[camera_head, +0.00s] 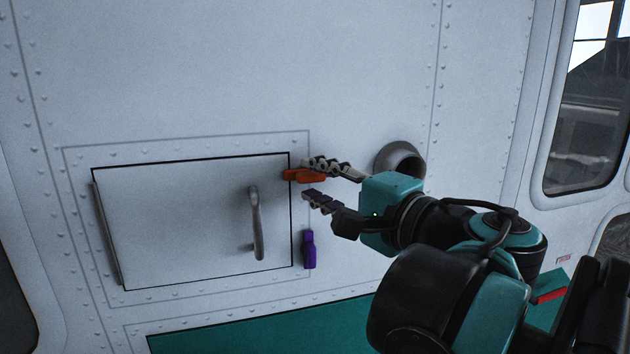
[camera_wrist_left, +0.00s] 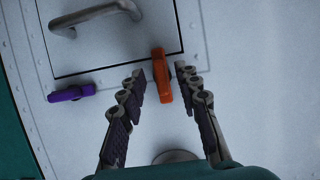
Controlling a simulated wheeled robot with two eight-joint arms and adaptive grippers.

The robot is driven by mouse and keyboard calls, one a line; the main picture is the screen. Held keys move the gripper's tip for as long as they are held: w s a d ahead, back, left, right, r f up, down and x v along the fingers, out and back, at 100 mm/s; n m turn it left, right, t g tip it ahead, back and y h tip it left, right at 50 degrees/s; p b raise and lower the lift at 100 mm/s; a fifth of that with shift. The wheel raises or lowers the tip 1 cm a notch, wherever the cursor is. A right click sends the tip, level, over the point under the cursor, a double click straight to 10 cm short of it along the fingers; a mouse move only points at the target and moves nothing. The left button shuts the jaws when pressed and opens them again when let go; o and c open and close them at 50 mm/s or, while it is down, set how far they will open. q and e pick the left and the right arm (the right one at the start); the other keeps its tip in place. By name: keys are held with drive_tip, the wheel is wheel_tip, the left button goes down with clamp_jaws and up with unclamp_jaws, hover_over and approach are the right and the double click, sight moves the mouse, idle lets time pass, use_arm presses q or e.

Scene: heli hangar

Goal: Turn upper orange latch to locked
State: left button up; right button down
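The upper orange latch (camera_head: 303,176) lies roughly horizontal at the upper right edge of the closed panel door (camera_head: 180,220), its left end crossing the door's edge. My left gripper (camera_head: 318,181) is open, with one finger above the latch and one below it. In the left wrist view the orange latch (camera_wrist_left: 162,78) stands between the fingertips of my left gripper (camera_wrist_left: 161,80), with a gap on each side. The far finger partly overlaps the latch in the head view. My right gripper is not in view.
A purple latch (camera_head: 309,250) hangs upright beside the door's lower right edge. A curved grey handle (camera_head: 257,224) sticks out from the door. A round pipe opening (camera_head: 400,159) protrudes from the wall just behind my gripper. The wall above is clear.

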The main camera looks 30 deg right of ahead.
use_arm(q)
drive_tip(key=s+d, duration=0.1)
drive_tip(key=s, duration=1)
drive_tip(key=shift+d, duration=0.4)
